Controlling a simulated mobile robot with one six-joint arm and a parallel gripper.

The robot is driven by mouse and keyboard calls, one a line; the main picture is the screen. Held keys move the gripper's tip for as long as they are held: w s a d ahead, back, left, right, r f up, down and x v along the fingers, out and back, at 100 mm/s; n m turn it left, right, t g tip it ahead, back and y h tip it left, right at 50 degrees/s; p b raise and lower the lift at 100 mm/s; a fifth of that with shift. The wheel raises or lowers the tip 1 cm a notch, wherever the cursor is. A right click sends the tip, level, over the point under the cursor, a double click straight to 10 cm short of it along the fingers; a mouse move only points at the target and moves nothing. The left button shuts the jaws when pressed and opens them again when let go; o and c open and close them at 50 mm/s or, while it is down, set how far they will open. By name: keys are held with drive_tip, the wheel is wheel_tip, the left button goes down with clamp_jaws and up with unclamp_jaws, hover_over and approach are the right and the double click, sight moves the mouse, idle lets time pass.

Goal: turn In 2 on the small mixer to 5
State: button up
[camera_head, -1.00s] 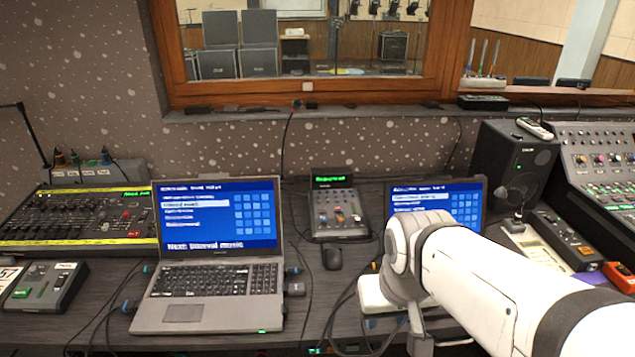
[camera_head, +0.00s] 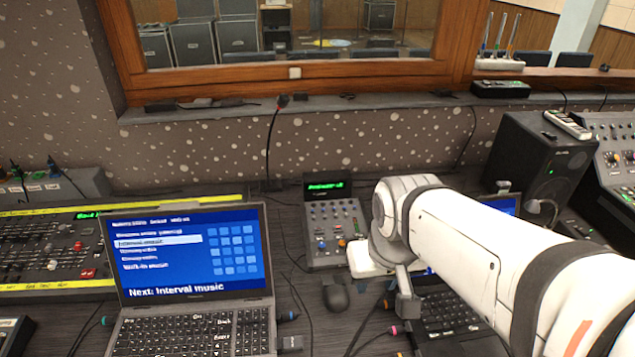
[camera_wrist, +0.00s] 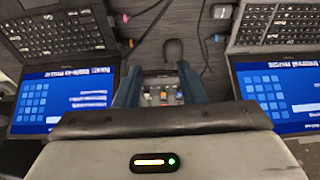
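The small mixer (camera_head: 322,238) is a grey box with a green display at its top and rows of small knobs, some with coloured caps. It stands at the back of the desk against the wall, left of my arm in the head view. The lettering is too small to read, so I cannot tell which knob is In 2 or its setting. In the wrist view the mixer's knobs (camera_wrist: 163,96) show between the fingers of my gripper (camera_wrist: 160,74). The fingers are apart and hold nothing. How far they are from the knobs is unclear.
A laptop (camera_head: 190,255) stands left of the mixer; a second laptop (camera_head: 450,312) is partly behind my arm. A mouse (camera_head: 336,297) and loose cables lie in front of the mixer. A black speaker (camera_head: 535,155) stands at the right, a fader desk (camera_head: 50,255) at the left.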

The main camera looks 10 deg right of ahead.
drive_tip(key=shift+o, duration=0.4)
drive_tip(key=shift+w, duration=0.15)
drive_tip(key=m+g+b, duration=0.2)
drive_tip(key=m+b, duration=0.2)
drive_tip(key=m, duration=0.5)
approach(342, 242)
drive_tip(key=shift+d+f+y, duration=0.3)
drive_tip(key=shift+f, duration=0.25)
drive_tip(key=f, duration=0.7)
drive_tip(key=shift+w+a+f+b, duration=0.15)
drive_tip(key=shift+a+f+b, duration=0.05)
drive_tip(key=shift+f+b, duration=0.15)
drive_tip(key=shift+r, duration=0.1)
drive_tip(key=shift+c, duration=0.2)
drive_tip(key=shift+a, duration=0.1)
clamp_jaws()
